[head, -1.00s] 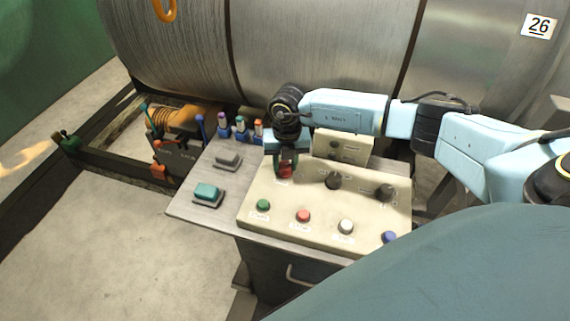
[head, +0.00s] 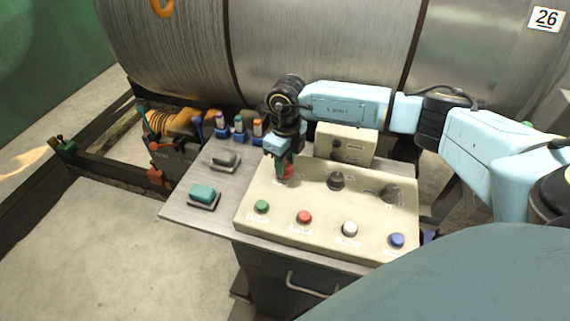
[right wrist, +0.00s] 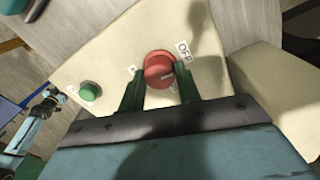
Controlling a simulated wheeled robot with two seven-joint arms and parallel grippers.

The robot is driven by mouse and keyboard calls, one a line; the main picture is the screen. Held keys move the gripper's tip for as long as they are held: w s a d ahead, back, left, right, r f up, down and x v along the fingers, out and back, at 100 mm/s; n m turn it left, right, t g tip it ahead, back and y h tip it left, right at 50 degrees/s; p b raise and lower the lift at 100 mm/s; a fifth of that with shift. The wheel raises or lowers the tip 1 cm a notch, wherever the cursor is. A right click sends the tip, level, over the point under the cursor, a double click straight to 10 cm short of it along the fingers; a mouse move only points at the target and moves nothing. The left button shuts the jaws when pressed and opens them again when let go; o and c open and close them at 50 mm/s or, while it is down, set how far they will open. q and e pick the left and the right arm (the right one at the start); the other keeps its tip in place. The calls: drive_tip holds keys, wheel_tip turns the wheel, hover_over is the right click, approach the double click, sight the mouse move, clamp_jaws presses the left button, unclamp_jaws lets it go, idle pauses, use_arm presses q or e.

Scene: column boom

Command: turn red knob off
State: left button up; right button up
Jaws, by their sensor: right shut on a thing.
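The red knob (right wrist: 159,68) sits on the beige control panel, between the green fingers of my right gripper (right wrist: 160,84) in the right wrist view. An OFF label (right wrist: 184,50) lies just to the upper right of the knob there. In the head view the knob (head: 287,172) is partly hidden by my right gripper (head: 284,168), which comes down onto it from above. The right gripper is shut on the knob. My left gripper is not in view.
The panel (head: 318,203) also carries black knobs (head: 336,181) and several coloured buttons, including a red one (head: 304,217). A teal switch (head: 203,194) is on the metal table (head: 180,206). A smaller beige box (head: 346,144) stands behind. A large metal drum fills the back.

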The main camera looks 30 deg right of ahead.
sight(286, 163)
drive_tip(key=shift+w+n, duration=0.1)
drive_tip(key=shift+n, duration=0.4)
drive_tip(key=shift+r+b, duration=0.1)
drive_tip(key=shift+b, duration=0.2)
drive_tip(key=o, duration=1)
drive_tip(key=r, duration=1.3)
drive_tip(key=shift+d+r, duration=0.15)
drive_tip(key=shift+d, duration=0.05)
